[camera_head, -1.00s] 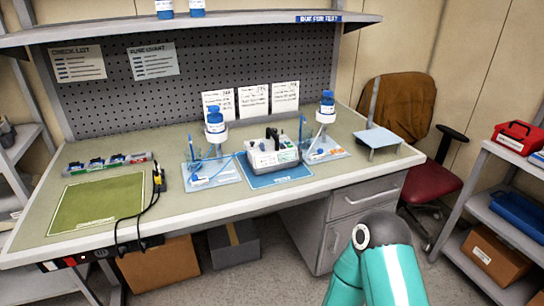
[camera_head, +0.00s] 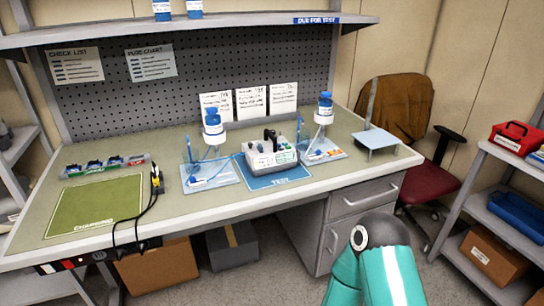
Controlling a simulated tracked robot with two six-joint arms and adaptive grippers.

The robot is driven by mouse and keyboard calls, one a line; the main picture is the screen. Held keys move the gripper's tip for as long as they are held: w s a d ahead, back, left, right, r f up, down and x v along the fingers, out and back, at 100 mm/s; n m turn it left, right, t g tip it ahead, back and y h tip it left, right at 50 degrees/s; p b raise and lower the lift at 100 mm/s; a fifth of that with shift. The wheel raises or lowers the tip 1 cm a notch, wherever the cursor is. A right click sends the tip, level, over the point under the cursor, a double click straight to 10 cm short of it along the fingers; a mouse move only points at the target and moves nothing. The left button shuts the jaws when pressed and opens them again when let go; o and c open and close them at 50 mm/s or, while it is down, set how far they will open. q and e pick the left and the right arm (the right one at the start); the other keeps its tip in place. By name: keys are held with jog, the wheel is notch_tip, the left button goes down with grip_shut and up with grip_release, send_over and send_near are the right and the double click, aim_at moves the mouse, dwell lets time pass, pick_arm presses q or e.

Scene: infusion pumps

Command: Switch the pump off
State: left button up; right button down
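The pump (camera_head: 268,156) is a whitish box with a dark handle or clamp on top. It sits on the blue mat marked TEST (camera_head: 277,178) in the middle of the bench. Its display and switch are too small to read, so I cannot tell whether it is on. A teal arm of mine shows at the lower right, in front of the bench and apart from the pump. Neither of my grippers shows.
Blue-capped bottles on stands (camera_head: 212,127) (camera_head: 324,112) flank the pump, with blue tubing at the left one. A green CHARGING mat (camera_head: 95,208), black cables (camera_head: 155,185) and a parts tray (camera_head: 105,165) lie left. A small raised platform (camera_head: 376,139) stands right.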

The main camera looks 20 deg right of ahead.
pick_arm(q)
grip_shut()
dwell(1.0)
